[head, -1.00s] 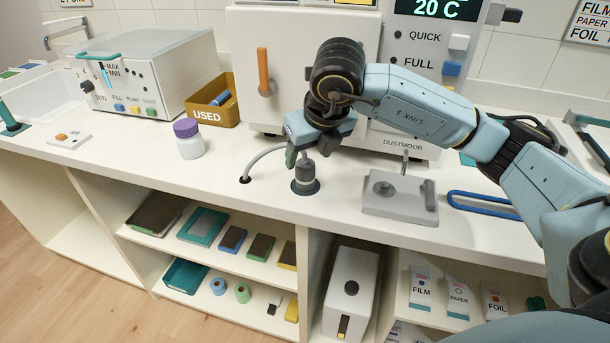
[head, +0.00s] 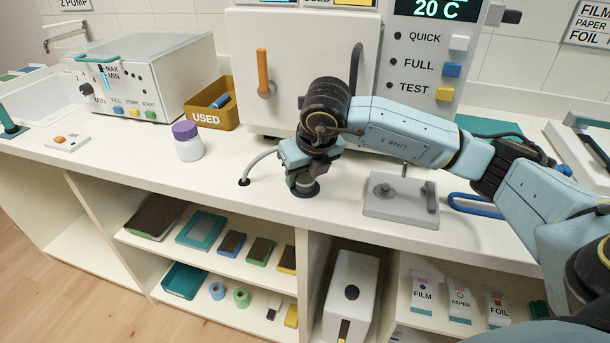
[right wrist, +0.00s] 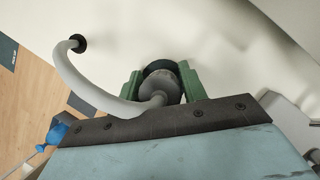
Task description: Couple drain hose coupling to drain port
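The drain hose coupling (right wrist: 158,90) is a grey cylinder on the end of a grey hose (head: 262,159). The hose rises from a black-rimmed hole (head: 244,182) in the bench and curves over to it. The coupling stands upright over a dark round base (head: 306,193) on the bench, mostly hidden by my gripper in the head view. My right gripper (head: 305,184) is down over it. In the right wrist view its green fingers (right wrist: 161,85) lie on either side of the coupling; whether they press on it is unclear. I cannot tell which part is the drain port. My left gripper is out of view.
A grey lidded block (head: 400,197) and a blue loop handle (head: 472,206) lie to the right. A white jar with a purple lid (head: 187,141) and a yellow USED bin (head: 212,106) stand left. The large white machine (head: 300,60) stands behind.

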